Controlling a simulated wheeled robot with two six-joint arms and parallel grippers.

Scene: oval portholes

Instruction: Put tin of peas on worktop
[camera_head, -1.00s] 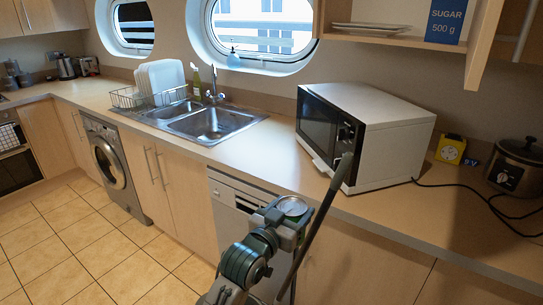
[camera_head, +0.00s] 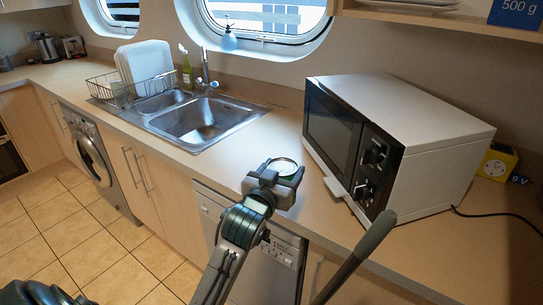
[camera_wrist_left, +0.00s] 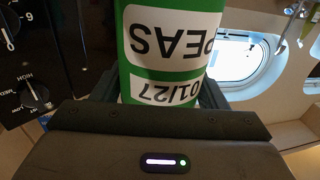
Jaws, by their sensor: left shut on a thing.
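My left gripper (camera_head: 276,186) is shut on the tin of peas. In the head view only the round pale top of the tin (camera_head: 284,165) shows above the jaws. In the left wrist view the green tin (camera_wrist_left: 165,85) fills the middle between the fingers, its white labels upside down. The tin appears over the front part of the worktop (camera_head: 245,155), between sink and microwave. Its underside is hidden, so I cannot tell its height above the surface. My right gripper is not in view.
The microwave (camera_head: 440,140) stands right of the tin, the sink (camera_head: 205,122) and dish rack (camera_head: 112,92) left. A grey-ended rod (camera_head: 376,232) stands up before the worktop's front edge. Bare worktop lies between sink and microwave. A yellow timer (camera_head: 495,163) is right of the microwave.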

